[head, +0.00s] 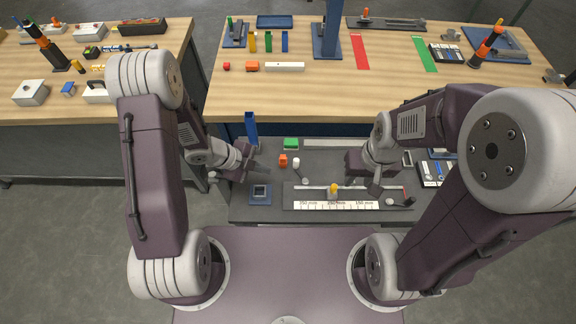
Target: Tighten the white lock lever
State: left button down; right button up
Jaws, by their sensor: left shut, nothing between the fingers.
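A rail fixture with a white millimetre scale (337,205) lies on the near grey bench. A small yellow slider (334,190) stands upright on its rail. A small white upright piece (297,163) stands behind the rail's left end; it may be the white lock lever, but it is too small to be sure. My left gripper (264,173) is shut and empty, left of the white piece and apart from it. My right gripper (375,189) hangs over the right part of the rail, right of the slider; its fingers are too dark and small to read.
A blue square holder (260,194) sits below my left gripper. An orange block (283,160), a green block (291,143) and a blue post (251,128) stand behind. A black knob (408,202) is at the rail's right end. A wooden table (300,100) stands beyond.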

pick_arm(q)
send_near(301, 172)
jog(key=s+f, duration=0.1)
jog(key=s+a+f, duration=0.1)
jog(key=shift+s+f+p, duration=0.1)
jog(key=shift+f+p, duration=0.2)
jog(key=shift+f, duration=0.05)
jog(key=w+d+p, duration=0.1)
jog(key=w, duration=0.2)
jog(key=shift+d+r+p, duration=0.1)
jog(key=shift+d+p, duration=0.3)
jog(key=shift+w+d, duration=0.15)
jog(key=shift+w, duration=0.05)
jog(key=shift+d, duration=0.1)
